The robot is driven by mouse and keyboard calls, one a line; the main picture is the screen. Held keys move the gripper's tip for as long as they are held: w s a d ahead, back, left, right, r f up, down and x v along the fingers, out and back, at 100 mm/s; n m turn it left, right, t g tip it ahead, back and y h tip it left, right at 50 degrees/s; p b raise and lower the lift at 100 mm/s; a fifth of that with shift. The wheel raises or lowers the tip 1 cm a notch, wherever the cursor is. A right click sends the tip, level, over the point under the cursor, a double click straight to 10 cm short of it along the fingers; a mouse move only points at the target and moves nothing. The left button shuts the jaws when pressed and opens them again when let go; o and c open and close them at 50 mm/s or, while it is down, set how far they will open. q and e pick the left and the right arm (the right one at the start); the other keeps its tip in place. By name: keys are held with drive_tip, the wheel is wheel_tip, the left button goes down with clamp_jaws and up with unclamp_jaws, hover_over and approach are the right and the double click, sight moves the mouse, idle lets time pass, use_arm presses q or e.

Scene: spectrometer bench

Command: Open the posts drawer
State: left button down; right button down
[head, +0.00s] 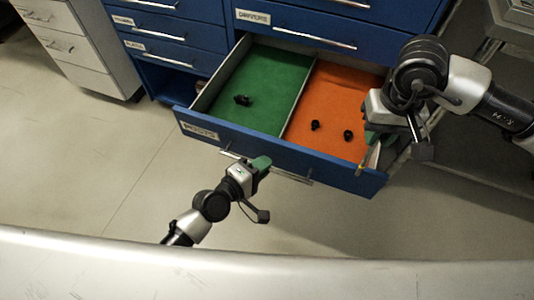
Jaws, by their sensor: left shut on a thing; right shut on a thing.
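The posts drawer (325,169) is blue, labelled on its front, and stands pulled out from the cabinet. Inside it has a green section (262,85) on the left and an orange section (335,98) on the right. My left gripper (262,164) is at the middle of the drawer front, shut on the bar handle (293,177), whose middle it hides. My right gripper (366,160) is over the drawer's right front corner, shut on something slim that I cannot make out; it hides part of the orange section.
Small black parts lie in the drawer: one (241,100) on green, two (315,125) on orange. Closed blue drawers (290,22) are above and to the left. A white drawer unit (70,45) stands at far left. The floor before the cabinet is clear; a pale edge (260,275) crosses the bottom.

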use_arm(q)
drive_tip(key=shift+s+a, duration=0.2)
drive_tip(key=shift+s, duration=0.45)
use_arm(e)
drive_tip(key=shift+w+d+r, duration=0.1)
drive_tip(key=shift+w+r, duration=0.05)
drive_tip(key=shift+w, duration=0.1)
use_arm(q)
drive_tip(key=c, duration=1.2)
unclamp_jaws()
use_arm(e)
drive_tip(key=shift+s, duration=0.1)
use_arm(q)
drive_tip(key=v, duration=1.2)
use_arm(e)
drive_tip(key=shift+f, duration=0.25)
use_arm(q)
drive_tip(key=shift+a, duration=0.1)
use_arm(e)
drive_tip(key=shift+s, duration=0.1)
